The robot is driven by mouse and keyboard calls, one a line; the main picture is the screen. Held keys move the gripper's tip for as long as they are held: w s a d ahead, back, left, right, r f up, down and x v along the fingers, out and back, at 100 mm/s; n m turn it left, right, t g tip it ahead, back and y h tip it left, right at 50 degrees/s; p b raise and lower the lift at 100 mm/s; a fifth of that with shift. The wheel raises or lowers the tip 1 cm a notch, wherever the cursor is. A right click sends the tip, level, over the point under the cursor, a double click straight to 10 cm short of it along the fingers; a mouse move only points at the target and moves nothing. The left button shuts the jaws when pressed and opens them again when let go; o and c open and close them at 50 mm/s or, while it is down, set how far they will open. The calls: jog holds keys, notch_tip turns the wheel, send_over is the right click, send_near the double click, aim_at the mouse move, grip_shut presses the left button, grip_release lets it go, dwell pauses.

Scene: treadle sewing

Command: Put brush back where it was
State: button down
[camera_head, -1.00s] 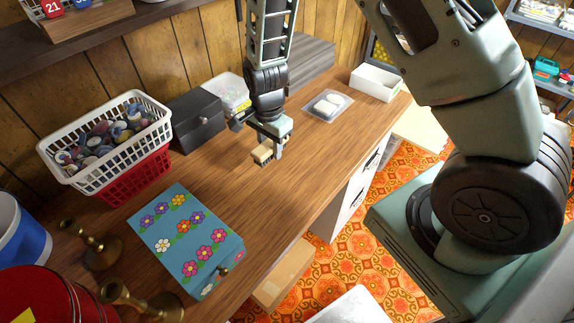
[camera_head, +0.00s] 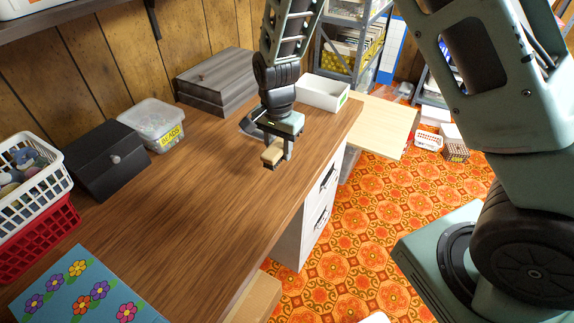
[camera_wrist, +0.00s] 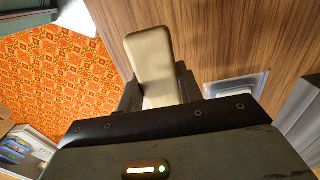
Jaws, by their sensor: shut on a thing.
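The brush (camera_head: 271,154) is a pale tan block held between the fingers of my gripper (camera_head: 274,159), above the wooden desk top (camera_head: 190,195). In the wrist view the brush (camera_wrist: 150,58) sticks out beyond the fingers of my gripper (camera_wrist: 158,90), smooth side showing. The gripper is shut on it. No bristles can be made out. In the wrist view a shallow tray (camera_wrist: 236,87) lies on the desk beside the brush; in the head view my arm mostly hides that spot.
A black box (camera_head: 105,160), a bead tub (camera_head: 152,124), grey boxes (camera_head: 217,84) and an open white box (camera_head: 322,93) line the desk's back. A basket (camera_head: 35,180) and flowered box (camera_head: 75,295) stand left. The middle of the desk is clear.

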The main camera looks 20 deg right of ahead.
aim_at(279, 173)
jog(key=shift+f, duration=2.9)
jog(key=shift+f, duration=0.15)
jog(key=c, duration=0.9)
grip_release()
